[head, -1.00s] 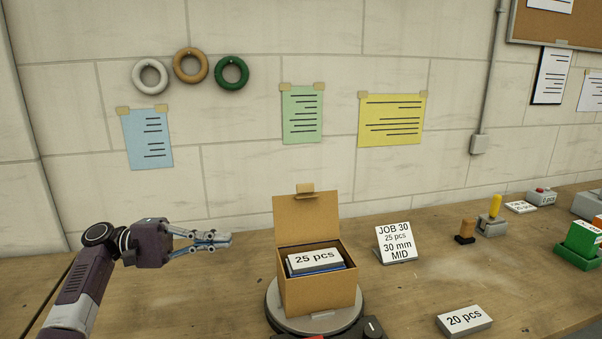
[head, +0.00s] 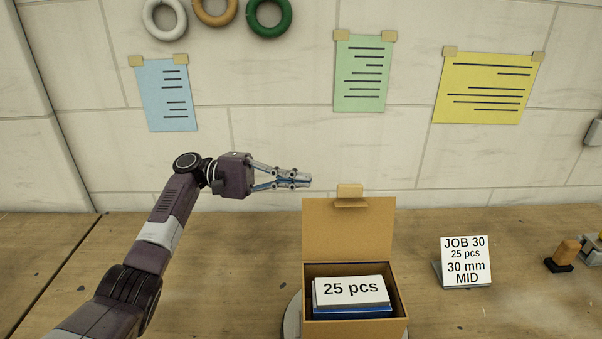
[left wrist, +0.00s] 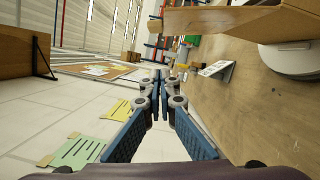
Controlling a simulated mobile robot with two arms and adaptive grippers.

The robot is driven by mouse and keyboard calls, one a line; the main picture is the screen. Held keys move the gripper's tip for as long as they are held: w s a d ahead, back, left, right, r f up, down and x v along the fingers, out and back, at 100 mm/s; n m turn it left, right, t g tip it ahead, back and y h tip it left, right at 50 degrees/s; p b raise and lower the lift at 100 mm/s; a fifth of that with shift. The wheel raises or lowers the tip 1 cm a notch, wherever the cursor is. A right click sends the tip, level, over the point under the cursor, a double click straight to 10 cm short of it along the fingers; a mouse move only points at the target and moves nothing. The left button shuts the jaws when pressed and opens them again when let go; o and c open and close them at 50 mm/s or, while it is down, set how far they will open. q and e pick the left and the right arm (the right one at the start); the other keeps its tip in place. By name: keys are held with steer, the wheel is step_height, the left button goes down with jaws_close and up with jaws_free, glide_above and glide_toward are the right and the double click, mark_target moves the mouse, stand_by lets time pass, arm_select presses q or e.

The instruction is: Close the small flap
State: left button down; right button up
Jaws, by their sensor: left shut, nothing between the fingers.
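A brown cardboard box (head: 353,327) stands open, with its lid (head: 348,228) upright at the back. A small flap (head: 350,196) sticks out at the lid's top edge, bent forward. A white block marked "25 pcs" (head: 351,291) lies on blue material inside. My left gripper (head: 307,180) is shut and empty, level with the lid's top, just left of the small flap and apart from it in the picture. In the left wrist view its fingertips (left wrist: 161,76) meet, and brown cardboard (left wrist: 230,19) shows at upper right. My right gripper is not in view.
The box stands on a round turntable (head: 292,316), partly hidden. A "JOB 30" sign (head: 466,262) stands to the right on the wooden table (head: 225,290). The wall with a green paper (head: 361,73) is behind. The tabletop left of the box is mostly clear.

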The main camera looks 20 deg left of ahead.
mark_target(349, 226)
arm_select(q)
steer(key=s+d+r+p, duration=0.1)
steer(key=s+d+p, duration=0.1)
steer(key=d+p, duration=0.3)
steer(key=d, duration=0.3)
steer(key=shift+s+d+r, duration=0.2)
steer(key=shift+r, duration=0.05)
